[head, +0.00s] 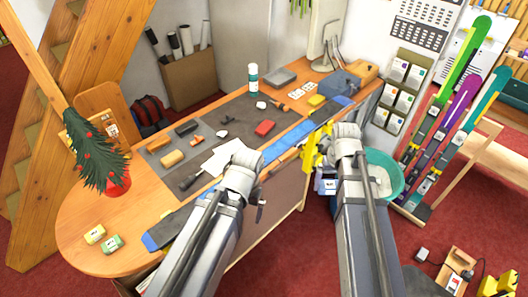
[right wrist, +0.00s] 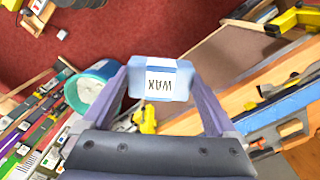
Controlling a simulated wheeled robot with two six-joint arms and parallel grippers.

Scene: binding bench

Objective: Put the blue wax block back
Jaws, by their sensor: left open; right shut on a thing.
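The blue wax block (right wrist: 137,90), pale blue with a white WAX label, is between the fingers of my right gripper (right wrist: 160,76) in the right wrist view. The gripper is shut on it and holds it clear of the bench. In the head view my right gripper (head: 343,143) is past the bench's front edge, near the yellow vise (head: 316,147); its fingertips are mostly hidden. My left gripper (head: 258,203) is open and empty at the front edge. A yellow wax block (head: 94,234) and a green one (head: 112,244) lie on the bench's rounded left end.
A rack of labelled packets (head: 406,55) stands at the back right, beside upright skis (head: 455,110). A teal bucket (head: 388,163) is right of my right arm. The bench's dark mat (head: 228,112) carries several tools and blocks. A small potted tree (head: 100,155) stands left.

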